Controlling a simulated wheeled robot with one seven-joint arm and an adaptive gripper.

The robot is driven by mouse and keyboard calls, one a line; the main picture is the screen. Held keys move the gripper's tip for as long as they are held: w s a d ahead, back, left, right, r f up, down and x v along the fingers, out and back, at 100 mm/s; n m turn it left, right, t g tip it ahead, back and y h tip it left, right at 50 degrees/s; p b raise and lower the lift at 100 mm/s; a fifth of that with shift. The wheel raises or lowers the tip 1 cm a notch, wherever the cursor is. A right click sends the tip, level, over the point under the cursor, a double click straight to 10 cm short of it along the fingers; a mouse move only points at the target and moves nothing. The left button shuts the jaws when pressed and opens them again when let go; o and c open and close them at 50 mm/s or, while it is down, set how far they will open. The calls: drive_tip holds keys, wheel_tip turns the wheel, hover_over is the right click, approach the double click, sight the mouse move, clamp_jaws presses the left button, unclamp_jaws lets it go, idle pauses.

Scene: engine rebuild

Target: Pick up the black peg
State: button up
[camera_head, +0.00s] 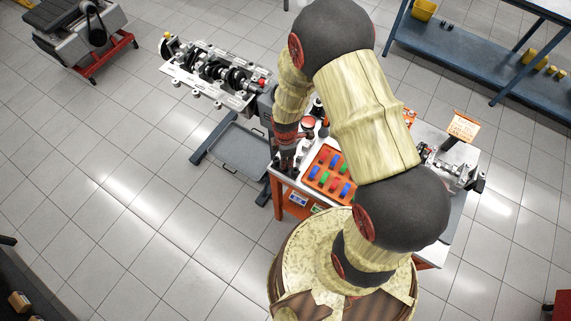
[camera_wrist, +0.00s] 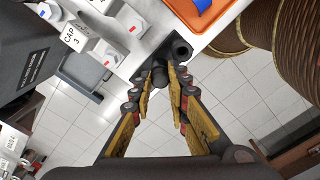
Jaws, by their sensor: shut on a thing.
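The black peg (camera_wrist: 160,74) shows in the wrist view as a short dark cylinder between my fingertips, near the edge of the white-topped table. My gripper (camera_wrist: 164,70) has its two yellow fingers closing in on it from both sides, and it is shut on the peg. A black piece with a round hole (camera_wrist: 182,49) is right beside the peg; I cannot tell whether the peg still touches it. In the head view my gripper (camera_head: 287,163) is low over the table's left corner, and the peg cannot be made out there.
An orange tray (camera_head: 314,185) with red, green and blue pieces lies just right of my gripper. White blocks, one marked CAP 3 (camera_wrist: 72,36), stand left of it in the wrist view. An engine block (camera_head: 215,72) on a stand is at the upper left. Open floor lies left.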

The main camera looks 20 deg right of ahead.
clamp_jaws()
drive_tip(key=shift+r, duration=0.1)
drive_tip(key=shift+r, duration=0.35)
wheel_tip(320, 180, up, 9)
drive_tip(key=shift+p, duration=0.3)
